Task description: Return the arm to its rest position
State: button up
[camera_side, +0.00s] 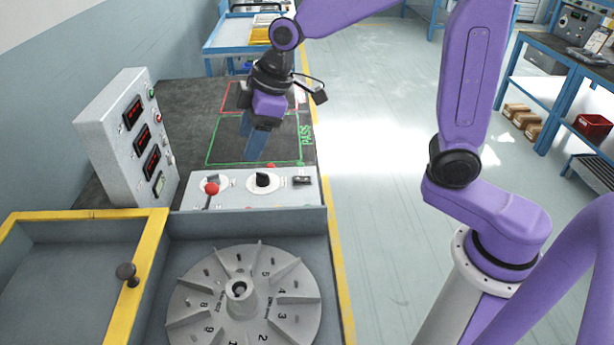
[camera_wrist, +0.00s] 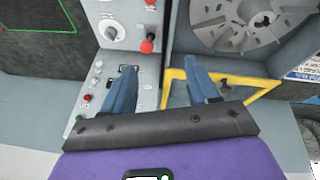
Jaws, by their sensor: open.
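My gripper (camera_side: 256,138) is in the side view above the bench, over the green-outlined PASS area (camera_side: 222,152) and behind the control panel (camera_side: 250,189). Its blue fingers point down. In the wrist view the two blue fingers of my gripper (camera_wrist: 163,88) stand apart with nothing between them. The control panel, with its red-knobbed lever (camera_wrist: 147,46) and round dial (camera_wrist: 111,32), lies below the fingers in that view. My purple arm reaches across from the right in the side view.
A numbered finned impeller (camera_side: 243,295) sits in the grey bay at the front. A meter box (camera_side: 128,137) with red displays stands at the left. A yellow-framed lid with a black knob (camera_side: 126,271) is beside the bay.

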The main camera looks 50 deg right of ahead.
jog(key=s+d+f+g, duration=0.1)
jog(key=s+d, duration=0.2)
jog(key=s, duration=0.6)
jog(key=s+d+f+g+h, duration=0.1)
jog(key=s+d, duration=0.3)
jog(key=s, duration=0.5)
jog(key=s+d+f+g+h, duration=0.1)
jog(key=s+d, duration=0.3)
jog(key=s, duration=0.5)
jog(key=shift+s+d+f+n, duration=0.2)
jog(key=shift+s+f+n, duration=0.2)
jog(key=shift+f, duration=0.4)
jog(key=shift+o, duration=0.3)
